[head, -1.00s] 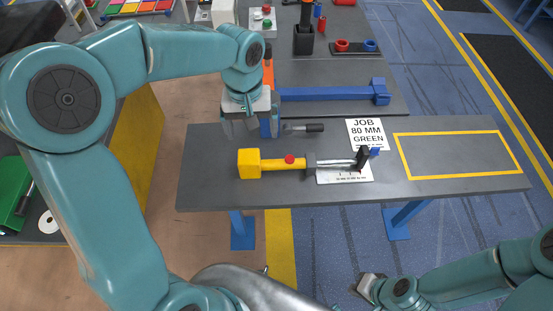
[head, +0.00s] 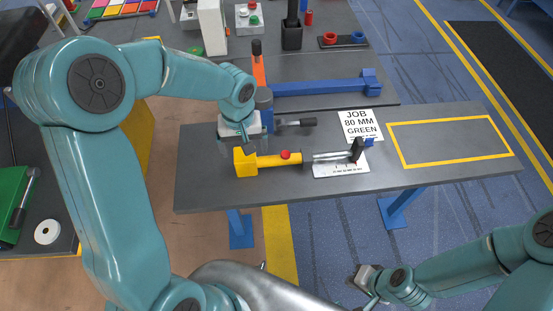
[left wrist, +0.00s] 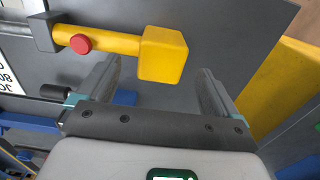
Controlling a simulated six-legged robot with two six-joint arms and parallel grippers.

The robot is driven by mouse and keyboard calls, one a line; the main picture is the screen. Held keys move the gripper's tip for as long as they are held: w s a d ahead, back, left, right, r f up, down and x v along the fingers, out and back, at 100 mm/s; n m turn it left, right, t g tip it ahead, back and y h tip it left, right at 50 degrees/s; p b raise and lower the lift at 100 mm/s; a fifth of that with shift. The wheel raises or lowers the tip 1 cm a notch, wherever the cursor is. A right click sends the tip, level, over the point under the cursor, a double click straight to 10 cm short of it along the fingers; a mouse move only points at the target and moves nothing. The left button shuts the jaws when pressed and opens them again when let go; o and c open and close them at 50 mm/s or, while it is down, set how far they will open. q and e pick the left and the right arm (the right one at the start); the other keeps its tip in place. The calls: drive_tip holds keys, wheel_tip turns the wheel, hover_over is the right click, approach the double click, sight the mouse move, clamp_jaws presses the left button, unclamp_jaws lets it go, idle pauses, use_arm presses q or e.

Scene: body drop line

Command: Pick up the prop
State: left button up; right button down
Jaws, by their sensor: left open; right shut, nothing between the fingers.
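The prop (head: 278,160) lies on the grey bench, with a yellow block at its left end, a yellow tube with a red knob, and a grey rod running right to a black upright piece. The rod end lies over a white scale plate (head: 341,170). My left gripper (head: 238,147) is open just above and behind the yellow block. In the left wrist view the prop (left wrist: 163,55) has its block ahead of and between the two open fingers, with no contact visible. My right gripper (head: 362,279) is shut and empty, low in front of the bench.
A job card reading 80 MM GREEN (head: 361,125) lies behind the scale plate. A yellow-outlined rectangle (head: 450,141) on the bench's right is empty. A blue bar (head: 320,87) and a black-handled tool (head: 298,122) lie behind the prop.

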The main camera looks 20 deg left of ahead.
use_arm(q)
wheel_tip(320, 180, down, 4)
drive_tip(key=shift+a+f, duration=0.15)
drive_tip(key=shift+f, duration=0.05)
drive_tip(key=shift+s+r, duration=0.1)
drive_tip(key=c, duration=0.3)
clamp_jaws()
